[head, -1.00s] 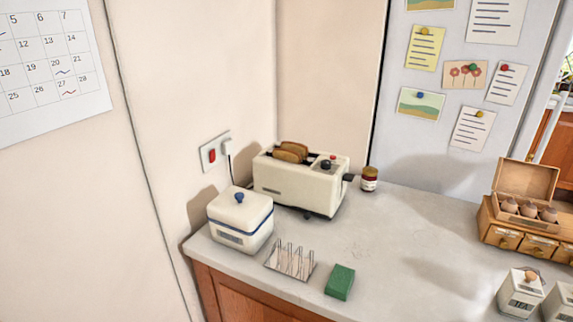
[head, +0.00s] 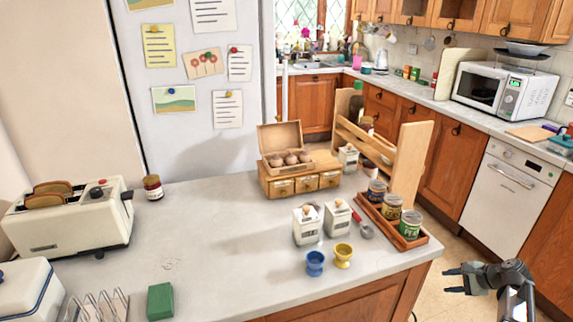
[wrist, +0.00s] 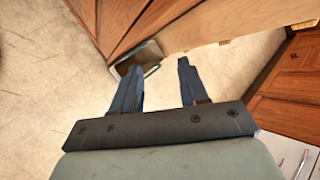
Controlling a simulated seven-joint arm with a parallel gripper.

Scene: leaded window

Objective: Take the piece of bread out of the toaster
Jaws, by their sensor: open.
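The cream toaster (head: 75,222) stands at the left of the grey counter in the head view. Two slices of brown bread (head: 45,201) stick up out of its slots. My gripper (head: 455,281) is at the lower right of the head view, beyond the counter's right end and far from the toaster. It is open and empty. In the wrist view its two fingers (wrist: 158,85) are apart, with floor and wooden cabinet fronts behind them. The toaster is not in the wrist view.
A jar (head: 153,187), a green block (head: 160,301), a wire rack (head: 98,307) and a white box (head: 25,290) are around the toaster. Egg cups (head: 343,255), canisters (head: 307,225) and a tray of tins (head: 410,238) fill the counter's right end. The counter's middle is clear.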

